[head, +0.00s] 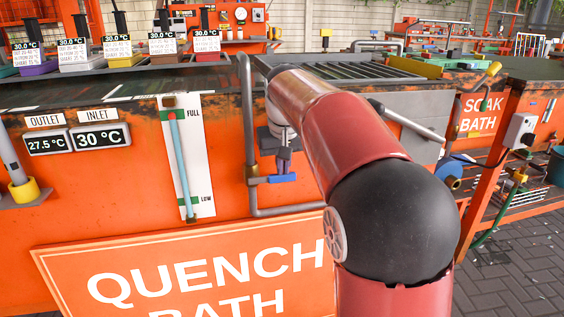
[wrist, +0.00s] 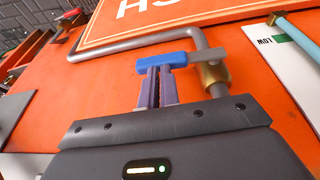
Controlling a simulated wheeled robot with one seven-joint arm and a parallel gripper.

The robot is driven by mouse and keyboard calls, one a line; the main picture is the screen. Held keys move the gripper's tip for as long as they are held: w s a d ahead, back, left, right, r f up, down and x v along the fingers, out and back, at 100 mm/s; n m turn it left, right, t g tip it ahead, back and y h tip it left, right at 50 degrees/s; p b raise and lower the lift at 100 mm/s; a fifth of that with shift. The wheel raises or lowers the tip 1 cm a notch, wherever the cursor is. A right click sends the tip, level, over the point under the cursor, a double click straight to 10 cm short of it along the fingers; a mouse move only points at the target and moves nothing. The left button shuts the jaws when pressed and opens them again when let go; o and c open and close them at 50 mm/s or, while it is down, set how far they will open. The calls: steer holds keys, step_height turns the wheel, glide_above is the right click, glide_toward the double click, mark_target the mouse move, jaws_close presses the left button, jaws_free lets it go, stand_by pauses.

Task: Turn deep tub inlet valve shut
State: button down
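A valve with a blue lever handle (head: 283,178) sits on the grey pipe (head: 249,130) at the front of the orange quench bath. In the wrist view the blue handle (wrist: 160,62) lies roughly horizontal, beside a brass-coloured valve body (wrist: 213,77). No label naming a deep tub shows. My gripper (head: 284,152) points down at the handle in the head view. In the wrist view its fingers (wrist: 157,88) are close together, with their tips at the blue handle. The handle hides the tips, so I cannot tell whether they grip it.
The QUENCH BATH sign (head: 200,270) stands out below the valve. A level gauge (head: 186,155) and temperature displays (head: 75,139) are to the left. The SOAK BATH panel (head: 480,115) is to the right. Paved floor (head: 510,260) is open at lower right.

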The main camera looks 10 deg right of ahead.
steer(key=shift+s+d+f, duration=0.1)
steer(key=shift+d+f, duration=0.05)
steer(key=shift+f, duration=0.25)
steer(key=s+r+p, duration=0.4)
steer(key=s+r, duration=0.5)
steer(key=s+f+t+p, duration=0.1)
steer(key=s+f, duration=0.4)
steer(key=s, duration=0.5)
steer(key=s+f+t+p, duration=0.1)
steer(key=s+f+p, duration=0.2)
steer(key=s, duration=0.7)
steer(key=shift+s+a+f+y+p, duration=0.35)
steer(key=shift+a+f, duration=0.1)
steer(key=shift+f, duration=0.4)
